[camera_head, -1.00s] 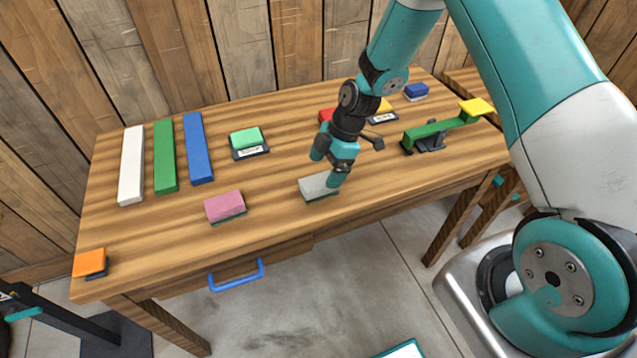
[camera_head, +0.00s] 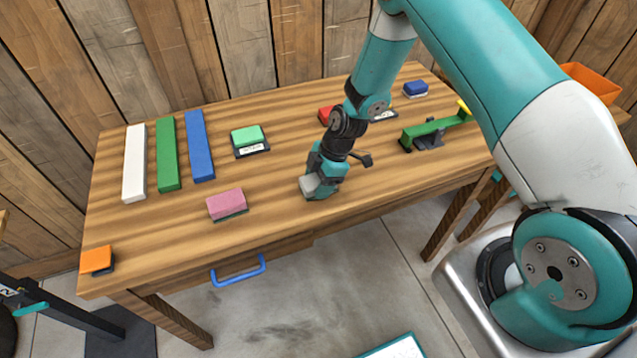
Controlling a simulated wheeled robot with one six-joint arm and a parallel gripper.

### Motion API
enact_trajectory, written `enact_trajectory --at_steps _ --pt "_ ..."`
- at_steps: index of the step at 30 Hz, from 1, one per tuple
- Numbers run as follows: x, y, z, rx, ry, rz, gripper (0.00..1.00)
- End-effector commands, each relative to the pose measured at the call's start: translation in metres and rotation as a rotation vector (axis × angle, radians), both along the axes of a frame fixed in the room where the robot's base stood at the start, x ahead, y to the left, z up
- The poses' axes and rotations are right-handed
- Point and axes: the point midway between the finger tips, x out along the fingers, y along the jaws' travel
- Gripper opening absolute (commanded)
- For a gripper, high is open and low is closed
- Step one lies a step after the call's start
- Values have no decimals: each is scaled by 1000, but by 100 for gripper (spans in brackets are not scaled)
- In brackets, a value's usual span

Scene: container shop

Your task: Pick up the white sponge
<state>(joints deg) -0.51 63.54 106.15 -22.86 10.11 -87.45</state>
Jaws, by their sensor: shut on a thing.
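The white sponge (camera_head: 309,184) is near the front edge of the wooden table, right of the pink sponge. It is a pale block with a darker underside, and my gripper hides much of it. My gripper (camera_head: 320,182) points down at it and is shut on it. I cannot tell whether the sponge is clear of the tabletop.
The table (camera_head: 277,205) also holds a pink sponge (camera_head: 226,204), an orange sponge (camera_head: 97,260), a green sponge (camera_head: 246,136), and white, green and blue bars at the left. A green beam (camera_head: 430,131) on a stand is at the right. A blue drawer handle (camera_head: 238,271) sticks out in front.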

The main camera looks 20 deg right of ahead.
Motion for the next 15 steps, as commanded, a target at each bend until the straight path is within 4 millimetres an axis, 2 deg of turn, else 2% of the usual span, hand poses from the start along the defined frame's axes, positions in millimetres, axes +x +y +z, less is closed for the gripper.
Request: enact_trajectory --at_steps 9,15 --pt "1 0 4 0 -1 0 34" --pt "1 0 29 0 -4 0 34"
